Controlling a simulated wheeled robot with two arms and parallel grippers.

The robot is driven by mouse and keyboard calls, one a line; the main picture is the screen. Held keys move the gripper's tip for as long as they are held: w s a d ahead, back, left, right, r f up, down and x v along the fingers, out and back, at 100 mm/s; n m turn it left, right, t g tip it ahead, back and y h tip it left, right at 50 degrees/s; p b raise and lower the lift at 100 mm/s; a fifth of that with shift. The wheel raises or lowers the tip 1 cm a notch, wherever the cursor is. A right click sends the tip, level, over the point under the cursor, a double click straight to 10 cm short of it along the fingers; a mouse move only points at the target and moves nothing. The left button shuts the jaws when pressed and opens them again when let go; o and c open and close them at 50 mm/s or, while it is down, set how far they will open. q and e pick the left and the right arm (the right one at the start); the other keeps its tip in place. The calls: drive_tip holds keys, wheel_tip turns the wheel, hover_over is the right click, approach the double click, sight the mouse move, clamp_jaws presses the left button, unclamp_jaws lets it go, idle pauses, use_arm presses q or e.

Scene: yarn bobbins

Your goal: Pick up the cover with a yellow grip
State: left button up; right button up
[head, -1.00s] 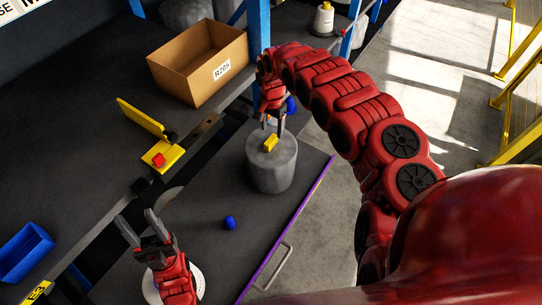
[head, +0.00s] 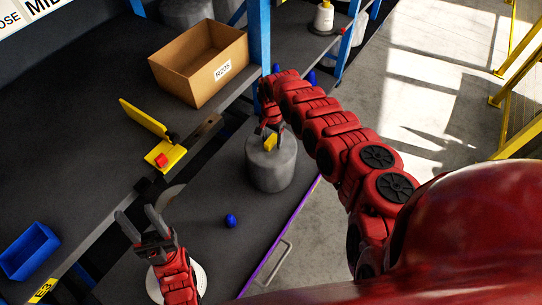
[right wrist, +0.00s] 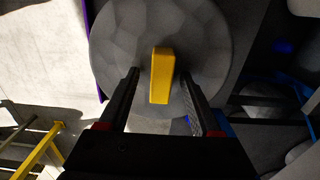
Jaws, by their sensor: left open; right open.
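The cover (head: 271,170) is a grey faceted cylinder on the dark lower shelf in the head view. Its yellow grip (head: 270,142) stands on top. My right gripper (head: 270,131) is open, right at the grip. In the right wrist view the yellow grip (right wrist: 162,75) lies between the two open fingers of my right gripper (right wrist: 163,84), with a gap on each side. The round grey top of the cover (right wrist: 210,45) fills the middle behind it. My left gripper (head: 139,219) is open and empty at the lower left, away from the cover.
A cardboard box (head: 198,65) sits on the dark table (head: 75,120) behind. A yellow bracket (head: 165,155) with a red block is at the table edge. A blue ball (head: 230,221) lies on the shelf in front of the cover. A blue bin (head: 27,252) is at far left.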

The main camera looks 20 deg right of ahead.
clamp_jaws()
idle(1.4)
